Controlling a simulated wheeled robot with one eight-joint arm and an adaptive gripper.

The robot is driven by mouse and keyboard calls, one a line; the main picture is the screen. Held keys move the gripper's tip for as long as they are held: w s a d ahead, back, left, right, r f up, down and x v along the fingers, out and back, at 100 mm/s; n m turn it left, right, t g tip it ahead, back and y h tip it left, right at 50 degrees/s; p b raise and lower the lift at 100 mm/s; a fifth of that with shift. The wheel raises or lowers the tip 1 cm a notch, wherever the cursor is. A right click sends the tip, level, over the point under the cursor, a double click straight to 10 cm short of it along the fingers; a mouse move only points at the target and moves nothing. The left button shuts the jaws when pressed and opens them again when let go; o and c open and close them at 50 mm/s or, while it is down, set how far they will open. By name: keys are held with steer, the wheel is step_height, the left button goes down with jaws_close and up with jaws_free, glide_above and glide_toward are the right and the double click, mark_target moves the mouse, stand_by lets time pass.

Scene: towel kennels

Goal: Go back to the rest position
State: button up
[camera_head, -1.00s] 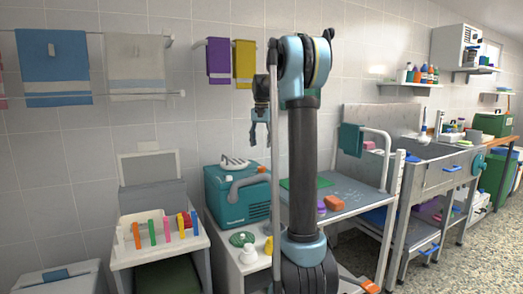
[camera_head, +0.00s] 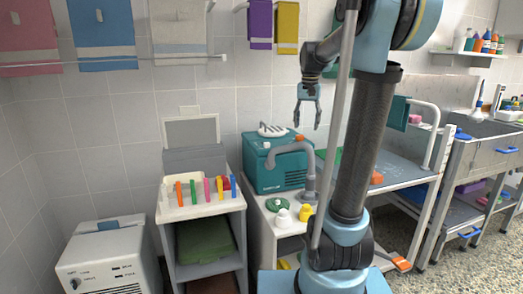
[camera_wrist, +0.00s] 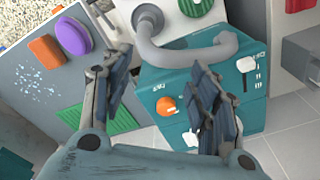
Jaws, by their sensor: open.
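My gripper (camera_head: 307,112) is open and empty in the head view. It hangs fingers down in front of the tiled wall, to the right of and above the teal machine (camera_head: 270,175) with the grey hose. In the wrist view my gripper (camera_wrist: 165,105) shows its two fingers spread apart, with nothing between them but the teal machine (camera_wrist: 185,88) behind. My arm is folded upward at the right of the head view and hides part of the grey table.
Towels (camera_head: 105,35) hang on a rail at upper left. A white cart (camera_head: 235,203) holds several coloured sticks. A white and a yellow bottle (camera_head: 305,212) stand before the teal machine. A white box unit (camera_head: 110,262) stands at lower left. The grey table (camera_head: 405,178) is at right.

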steer(key=s+f+n, duration=0.2)
steer(key=s+f, duration=0.9)
steer(key=s, duration=0.4)
steer(key=s+f+n+t, duration=0.1)
steer(key=s+f+n, duration=0.1)
steer(key=s+f, duration=1)
steer(key=s, duration=0.3)
steer(key=shift+d+f+t, duration=0.2)
steer(key=shift+t, duration=0.1)
steer(key=shift+w+f, duration=0.2)
steer(key=shift+w, duration=0.25)
